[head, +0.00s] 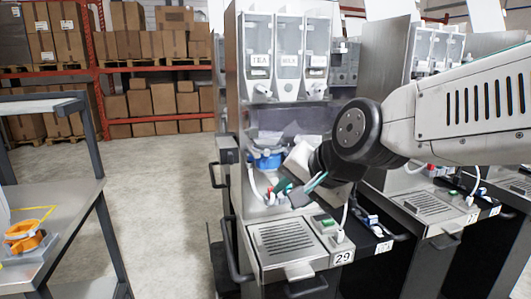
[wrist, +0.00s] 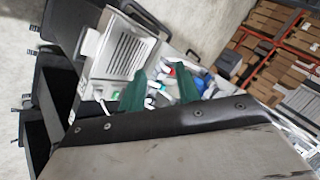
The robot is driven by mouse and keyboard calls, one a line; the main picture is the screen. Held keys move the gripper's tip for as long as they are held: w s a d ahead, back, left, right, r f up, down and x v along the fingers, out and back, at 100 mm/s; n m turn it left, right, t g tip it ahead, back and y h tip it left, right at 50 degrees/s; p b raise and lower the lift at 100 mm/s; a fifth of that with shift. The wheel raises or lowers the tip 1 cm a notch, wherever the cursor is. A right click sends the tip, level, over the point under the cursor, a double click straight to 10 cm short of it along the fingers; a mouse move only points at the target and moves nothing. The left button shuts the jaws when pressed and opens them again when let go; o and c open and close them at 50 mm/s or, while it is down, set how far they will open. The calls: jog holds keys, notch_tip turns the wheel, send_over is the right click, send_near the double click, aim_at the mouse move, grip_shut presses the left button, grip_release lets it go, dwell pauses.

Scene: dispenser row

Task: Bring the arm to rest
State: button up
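My arm (head: 455,110) reaches in from the right in the head view, with its wrist in front of a dispenser station. My gripper (head: 299,188) hangs over the back of that station's counter, below the dispensers. Its two green fingers also show in the wrist view (wrist: 158,72), standing apart. I see nothing held between them; small white, blue and red items show behind the gap, apparently on the counter. The arm hides part of the station's middle.
The dispensers (head: 287,55) stand above a counter with a drip grate (head: 287,240) and a label (head: 343,257) reading 29. Another station (head: 430,205) is close on the right. A grey table (head: 60,205) with an orange item (head: 25,236) stands left. The floor (head: 155,190) between is clear.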

jog(key=s+d+f+n+g+h, duration=0.2)
jog(key=s+d+f+g, duration=0.1)
jog(key=s+d, duration=0.7)
jog(key=s+d+f+n+g+h, duration=0.2)
jog(key=s+d+f+h, duration=0.1)
jog(key=s+d, duration=0.7)
jog(key=shift+s+d+f+n+g, duration=0.3)
jog(key=shift+d+n+g, duration=0.1)
jog(key=shift+d, duration=0.45)
